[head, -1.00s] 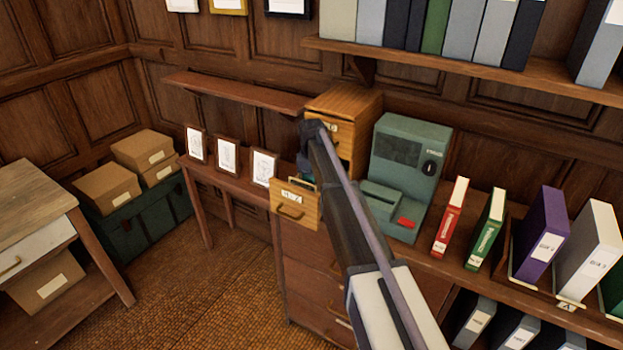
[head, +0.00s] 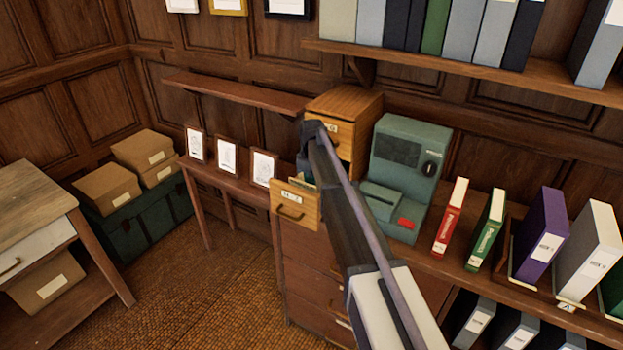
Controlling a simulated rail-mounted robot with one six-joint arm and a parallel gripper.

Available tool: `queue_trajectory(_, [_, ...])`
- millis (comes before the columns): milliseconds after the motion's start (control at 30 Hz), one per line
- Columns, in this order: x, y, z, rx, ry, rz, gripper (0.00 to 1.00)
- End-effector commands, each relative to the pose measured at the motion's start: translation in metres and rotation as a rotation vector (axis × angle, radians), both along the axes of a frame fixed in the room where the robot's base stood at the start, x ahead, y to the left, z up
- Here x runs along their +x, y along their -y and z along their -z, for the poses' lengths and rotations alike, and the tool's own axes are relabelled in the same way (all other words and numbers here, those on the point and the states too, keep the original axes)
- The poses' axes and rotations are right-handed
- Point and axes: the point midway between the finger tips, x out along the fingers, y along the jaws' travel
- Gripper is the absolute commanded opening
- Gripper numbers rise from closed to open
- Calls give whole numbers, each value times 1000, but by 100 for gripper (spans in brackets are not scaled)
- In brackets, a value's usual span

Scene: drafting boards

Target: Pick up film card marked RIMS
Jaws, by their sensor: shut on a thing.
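A wooden card cabinet (head: 345,105) stands on the desk against the wall. Its lower drawer (head: 293,208), labelled what looks like H-Z, is pulled out towards me. Pale card edges (head: 302,184) show at the drawer's top. My gripper (head: 304,178) points down into the open drawer, just behind its front. It is shut on a card there, largely hidden by the drawer front and my own arm. No RIMS marking can be read in this view.
A green machine (head: 408,165) with a red key stands right of the cabinet. Red (head: 451,217) and green (head: 485,229) binders stand further right. Three framed pictures (head: 228,157) stand on the narrow table at left. A wall shelf (head: 235,92) hangs close behind.

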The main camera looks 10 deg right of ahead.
Motion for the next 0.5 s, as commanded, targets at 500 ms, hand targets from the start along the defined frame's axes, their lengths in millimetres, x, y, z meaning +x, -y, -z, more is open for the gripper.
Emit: queue_trajectory(500, [0, 0, -17, 0, 0, 0, 0])
